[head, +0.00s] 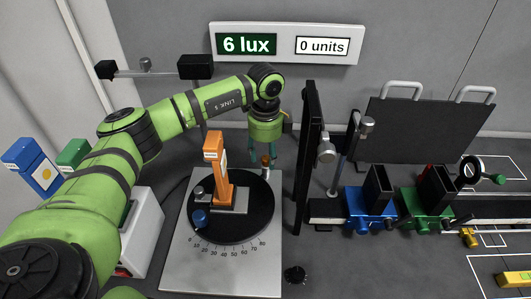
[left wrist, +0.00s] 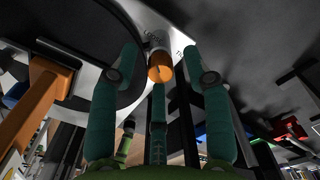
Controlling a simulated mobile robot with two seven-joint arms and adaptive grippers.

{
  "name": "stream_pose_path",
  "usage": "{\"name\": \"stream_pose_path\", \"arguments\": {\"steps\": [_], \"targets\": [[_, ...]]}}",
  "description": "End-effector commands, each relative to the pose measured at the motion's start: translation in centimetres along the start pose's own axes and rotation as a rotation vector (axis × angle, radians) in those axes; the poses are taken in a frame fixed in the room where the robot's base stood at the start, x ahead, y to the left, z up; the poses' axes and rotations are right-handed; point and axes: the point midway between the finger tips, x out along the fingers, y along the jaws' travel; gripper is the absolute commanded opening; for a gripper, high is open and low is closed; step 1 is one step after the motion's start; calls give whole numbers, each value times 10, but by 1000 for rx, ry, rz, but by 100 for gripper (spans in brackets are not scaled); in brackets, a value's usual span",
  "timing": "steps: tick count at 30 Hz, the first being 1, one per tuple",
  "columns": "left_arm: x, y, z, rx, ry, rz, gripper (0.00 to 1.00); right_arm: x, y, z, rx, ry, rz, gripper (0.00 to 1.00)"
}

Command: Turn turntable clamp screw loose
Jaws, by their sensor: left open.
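The turntable (head: 235,232) is a black disc with a degree scale on a pale base plate. A small upright screw with an orange-brown cap (head: 266,161), apparently the clamp screw, stands at its far right edge. In the left wrist view its round orange cap (left wrist: 160,73) with a dark line faces the camera, and its silver body is behind. My left gripper (head: 267,149) points down just above it, with teal fingers. In the wrist view the fingers are spread around the cap, with visible gaps at both sides. My right gripper is not in view.
An orange post (head: 215,165) and a blue knob (head: 200,218) stand on the turntable. A tall black panel (head: 309,150) rises close to its right, before a rail with blue (head: 370,208) and green (head: 425,205) holders. The sign (head: 285,43) reads 6 lux and 0 units.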

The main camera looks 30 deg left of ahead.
Motion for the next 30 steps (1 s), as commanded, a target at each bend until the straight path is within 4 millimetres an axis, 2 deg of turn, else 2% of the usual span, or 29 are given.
{"name": "stream_pose_path", "arguments": {"steps": [5, 15, 18, 24, 30], "targets": [[-16, -1, 0, 1, 1, -3, 48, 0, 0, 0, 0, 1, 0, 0], [-87, -1, 0, 0, 1, -5, 48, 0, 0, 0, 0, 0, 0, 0], [-102, -1, 1, -1, 1, -4, 48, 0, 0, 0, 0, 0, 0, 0], [-119, 0, 1, -1, 1, -2, 48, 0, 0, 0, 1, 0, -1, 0], [-121, 0, 1, -1, 0, -1, 48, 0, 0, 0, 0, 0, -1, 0]]}}
